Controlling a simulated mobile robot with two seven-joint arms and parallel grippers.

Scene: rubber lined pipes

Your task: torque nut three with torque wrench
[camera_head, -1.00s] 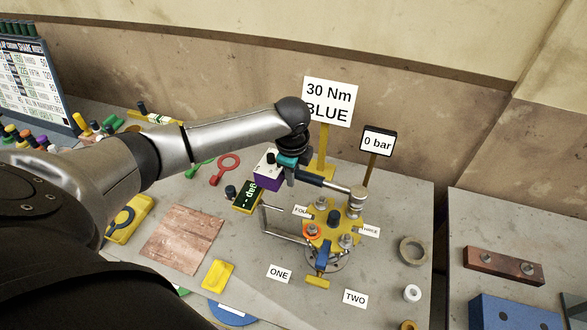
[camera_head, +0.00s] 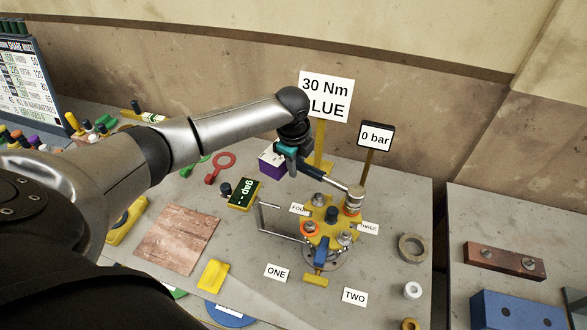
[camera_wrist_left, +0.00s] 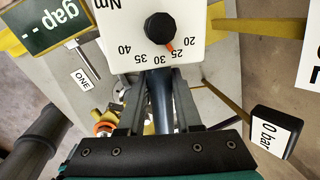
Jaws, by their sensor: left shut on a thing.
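My left gripper (camera_head: 300,165) is shut on the dark blue handle of the torque wrench (camera_head: 335,183); the handle also shows between the fingers in the left wrist view (camera_wrist_left: 160,100). The wrench's silver head (camera_head: 354,197) stands upright over the stud by the THREE label (camera_head: 368,228), on the yellow flange (camera_head: 322,243). An orange ring (camera_head: 352,212) shows at the head's foot. The head hides nut three, so the exact seating cannot be told. Other nuts, one at front right (camera_head: 344,238), are visible. My right gripper is not in view.
A purple-sided box (camera_head: 271,165) sits beside my gripper; its white dial face (camera_wrist_left: 160,35) has a pointer near 25. The green gap display (camera_head: 243,193) is left of it. Signs read 30 Nm BLUE (camera_head: 325,95) and 0 bar (camera_head: 376,136). A grey ring (camera_head: 412,248) lies right.

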